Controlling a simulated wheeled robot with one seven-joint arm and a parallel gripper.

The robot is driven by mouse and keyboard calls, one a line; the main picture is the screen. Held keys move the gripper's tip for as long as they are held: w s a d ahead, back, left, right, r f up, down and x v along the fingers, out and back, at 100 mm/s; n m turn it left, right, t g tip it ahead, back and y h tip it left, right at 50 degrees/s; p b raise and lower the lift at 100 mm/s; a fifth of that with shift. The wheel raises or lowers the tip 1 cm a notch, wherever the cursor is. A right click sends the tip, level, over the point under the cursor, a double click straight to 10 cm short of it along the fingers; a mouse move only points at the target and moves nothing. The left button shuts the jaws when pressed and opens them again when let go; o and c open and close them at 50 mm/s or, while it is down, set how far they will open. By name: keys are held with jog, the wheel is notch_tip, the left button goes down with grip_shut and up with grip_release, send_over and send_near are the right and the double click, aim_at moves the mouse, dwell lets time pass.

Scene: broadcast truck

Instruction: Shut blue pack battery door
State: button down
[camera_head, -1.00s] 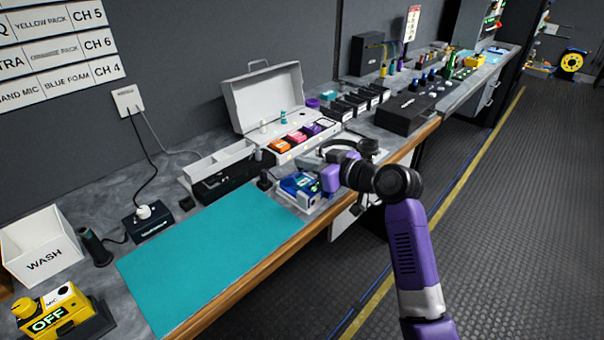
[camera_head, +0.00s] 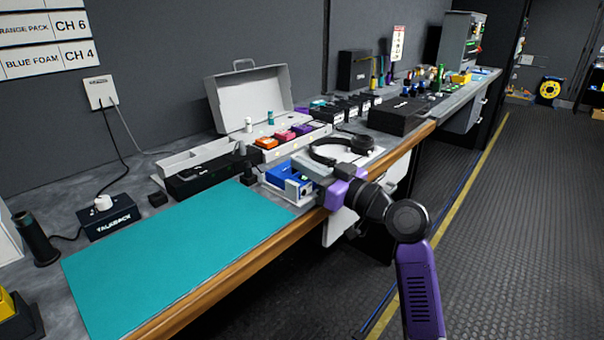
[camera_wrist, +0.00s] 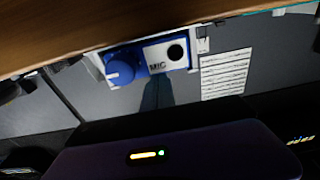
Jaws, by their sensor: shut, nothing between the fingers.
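The blue pack (camera_head: 283,173) lies near the front edge of the counter, just past the teal mat, with a pale panel at its end. In the wrist view the blue pack (camera_wrist: 146,66) shows a blue knob and a white face with a dark round spot. My gripper (camera_head: 318,180) is beside the pack on its right, low over the counter. In the wrist view my gripper's dark fingertips (camera_wrist: 157,92) are together and empty, pointing at the pack. I cannot tell whether they touch it. I cannot make out the battery door or its position.
Headphones (camera_head: 342,150) lie just behind my gripper. An open grey case (camera_head: 250,100) with orange, pink and purple packs stands behind. A black box (camera_head: 205,175) is left of the pack. The teal mat (camera_head: 170,255) is clear. The wooden counter edge (camera_head: 250,259) runs below my arm.

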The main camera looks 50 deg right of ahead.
jog(key=shift+s+f+b, duration=0.1)
jog(key=shift+f+b, duration=0.4)
jog(key=shift+f, duration=0.15)
jog(key=shift+r, duration=0.1)
